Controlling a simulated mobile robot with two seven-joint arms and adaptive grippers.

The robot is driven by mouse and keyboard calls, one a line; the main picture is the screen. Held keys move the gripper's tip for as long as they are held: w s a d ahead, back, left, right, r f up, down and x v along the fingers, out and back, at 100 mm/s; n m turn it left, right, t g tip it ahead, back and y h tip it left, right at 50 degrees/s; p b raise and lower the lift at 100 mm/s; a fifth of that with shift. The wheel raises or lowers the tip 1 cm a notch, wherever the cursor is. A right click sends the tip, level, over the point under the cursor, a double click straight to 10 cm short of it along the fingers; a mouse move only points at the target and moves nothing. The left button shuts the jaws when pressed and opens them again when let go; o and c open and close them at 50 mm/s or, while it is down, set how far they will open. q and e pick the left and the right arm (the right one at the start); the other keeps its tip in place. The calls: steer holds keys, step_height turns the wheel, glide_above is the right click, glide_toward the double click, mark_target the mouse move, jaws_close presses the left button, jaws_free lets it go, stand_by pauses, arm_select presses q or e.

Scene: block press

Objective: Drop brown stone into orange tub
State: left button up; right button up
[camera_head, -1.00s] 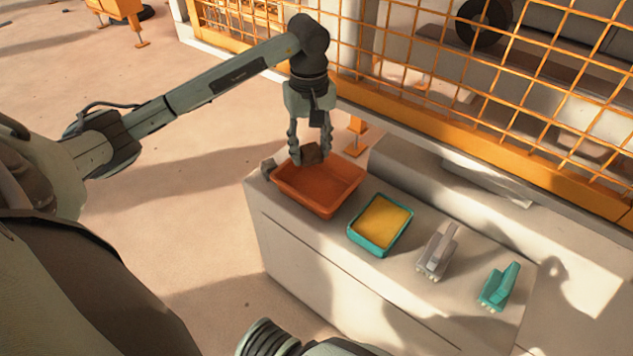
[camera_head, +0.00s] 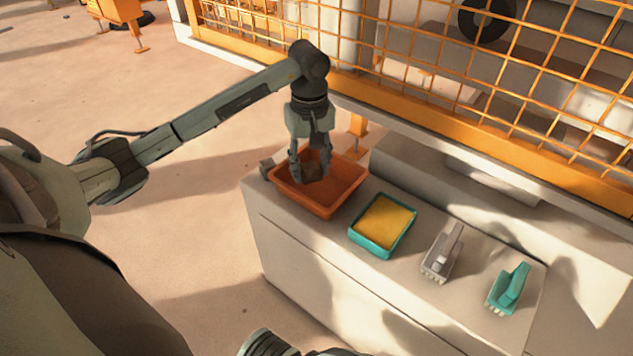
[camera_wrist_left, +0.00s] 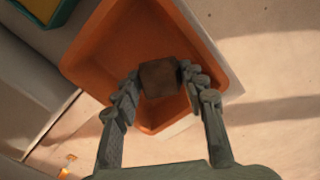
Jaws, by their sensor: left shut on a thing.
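The brown stone (camera_head: 311,173) is a small dark block between the fingers of my left gripper (camera_head: 310,176). The left gripper is shut on it and points down inside the rim of the orange tub (camera_head: 345,189). In the left wrist view the stone (camera_wrist_left: 159,78) sits between both fingertips (camera_wrist_left: 160,82), with the orange tub (camera_wrist_left: 120,45) behind it. I cannot tell whether the stone touches the tub floor. My right gripper is not clearly seen.
On the pale counter (camera_head: 290,235), a teal tray with yellow filling (camera_head: 384,222) stands right of the tub. A grey object (camera_head: 441,254) and a teal object (camera_head: 508,290) lie farther right. A small grey block (camera_head: 266,168) sits by the tub's left corner. An orange mesh fence (camera_head: 480,90) runs behind.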

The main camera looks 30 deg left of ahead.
arm_select(q)
steer(key=o, duration=1.3)
step_height(320, 180, up, 12)
steer(key=shift+r, duration=0.1)
steer(key=shift+s, duration=0.1)
